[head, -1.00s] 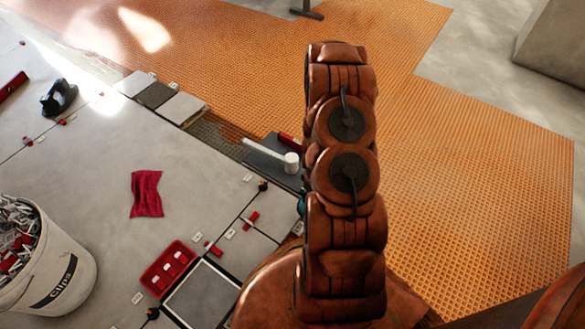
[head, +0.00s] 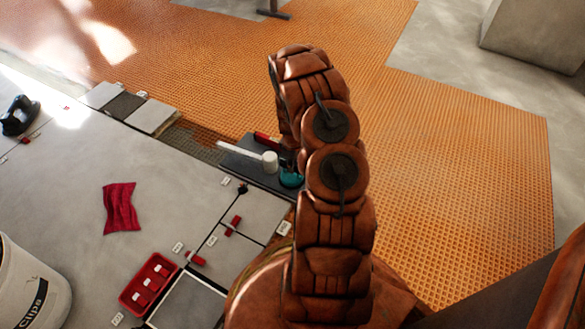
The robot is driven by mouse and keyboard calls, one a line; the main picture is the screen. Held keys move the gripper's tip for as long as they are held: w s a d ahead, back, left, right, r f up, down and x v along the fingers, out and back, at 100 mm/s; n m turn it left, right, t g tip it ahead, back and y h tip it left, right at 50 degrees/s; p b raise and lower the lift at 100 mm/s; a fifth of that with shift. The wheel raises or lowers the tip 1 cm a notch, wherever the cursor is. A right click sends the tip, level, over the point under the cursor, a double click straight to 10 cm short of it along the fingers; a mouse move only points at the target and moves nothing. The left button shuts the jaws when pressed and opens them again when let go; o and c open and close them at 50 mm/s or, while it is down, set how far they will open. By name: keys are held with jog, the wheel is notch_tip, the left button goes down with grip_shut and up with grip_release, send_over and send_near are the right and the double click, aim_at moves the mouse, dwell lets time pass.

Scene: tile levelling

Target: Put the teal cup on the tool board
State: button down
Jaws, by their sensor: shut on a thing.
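The teal cup (head: 291,179) shows as a small rounded teal shape just left of my arm in the head view, partly hidden by the arm. It overlaps the right part of the dark grey tool board (head: 233,161). I cannot tell whether it touches the board or is above it. A white-headed mallet (head: 269,162) and a red-handled tool (head: 265,138) lie on the board left of and beyond the cup. My arm stands upright in front of the board's right end. My gripper is hidden behind the arm, so its fingers do not show.
A red tray (head: 150,284) with white pieces, a red cloth (head: 120,208) and a white bucket (head: 30,285) are on the tiled floor at left. A black suction lifter (head: 19,115) is farther back. Orange matting (head: 450,170) lies open at right.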

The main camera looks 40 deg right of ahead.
jog(key=shift+w+d+f+b, duration=0.15)
jog(key=shift+w+d+b, duration=0.25)
jog(key=shift+w+d, duration=0.45)
notch_tip(320, 180, down, 4)
jog(key=shift+r+b, duration=0.15)
jog(key=shift+b, duration=1.1)
jog(key=shift+r, duration=0.1)
jog(key=shift+w, duration=0.1)
jog(key=c, duration=1)
grip_release()
